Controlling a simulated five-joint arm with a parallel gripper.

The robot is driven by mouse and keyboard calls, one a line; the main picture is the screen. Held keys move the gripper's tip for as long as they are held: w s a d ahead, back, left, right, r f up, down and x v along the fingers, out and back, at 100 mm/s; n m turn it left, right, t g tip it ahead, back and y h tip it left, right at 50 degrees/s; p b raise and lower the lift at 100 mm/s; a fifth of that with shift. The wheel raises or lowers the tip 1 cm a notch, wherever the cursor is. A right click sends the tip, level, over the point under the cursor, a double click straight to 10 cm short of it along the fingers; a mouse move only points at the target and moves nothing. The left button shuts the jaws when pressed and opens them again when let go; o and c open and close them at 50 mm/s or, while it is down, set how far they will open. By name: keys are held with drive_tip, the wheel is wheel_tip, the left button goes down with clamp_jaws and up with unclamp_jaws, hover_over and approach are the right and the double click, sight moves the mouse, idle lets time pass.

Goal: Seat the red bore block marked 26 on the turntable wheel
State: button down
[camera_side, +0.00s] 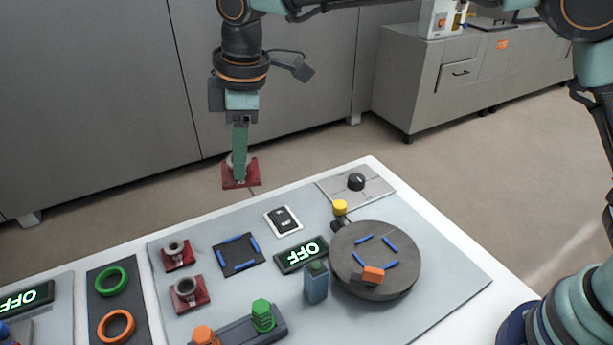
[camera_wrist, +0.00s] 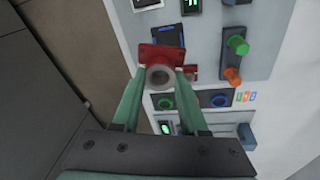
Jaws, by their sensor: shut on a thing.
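My gripper (camera_side: 240,177) is shut on a red bore block (camera_side: 252,180), a red square plate with a grey round bore. It hangs in the air beyond the back edge of the table, left of the turntable wheel. In the wrist view the held block (camera_wrist: 160,52) sits between both fingertips (camera_wrist: 159,76), bore ring toward me. No number is readable on it. The turntable wheel (camera_side: 402,275) is a dark grey disc at the right of the table, with several blue marks on top. An orange block (camera_side: 372,274) sits near its front edge.
Two similar red blocks (camera_side: 178,254) (camera_side: 187,292) stand at left. A blue-marked dark square (camera_side: 238,256) lies beside them. A yellow knob (camera_side: 340,206), a blue-grey post (camera_side: 316,284), an OFF display (camera_side: 301,254) and a dial panel (camera_side: 356,183) surround the wheel.

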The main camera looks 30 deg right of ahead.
drive_tip(key=s+d+f+m, duration=0.5)
drive_tip(key=s+d+m, duration=0.2)
drive_tip(key=d, duration=0.2)
drive_tip(key=s+d+f+m, duration=0.4)
drive_tip(key=s+d+m, duration=0.3)
drive_tip(key=d+m, duration=0.15)
drive_tip(key=shift+n+g+h, duration=0.3)
drive_tip(key=shift+n, duration=0.05)
drive_tip(key=shift+d+f, duration=0.2)
drive_tip(key=shift+f, duration=1.15)
drive_tip(key=shift+d+f, duration=0.2)
drive_tip(key=shift+f, duration=1.1)
drive_tip(key=shift+w+d, duration=0.1)
drive_tip(key=shift+d, duration=0.05)
drive_tip(key=shift+f, duration=0.75)
idle(0.4)
unclamp_jaws()
drive_tip(key=shift+r, duration=0.15)
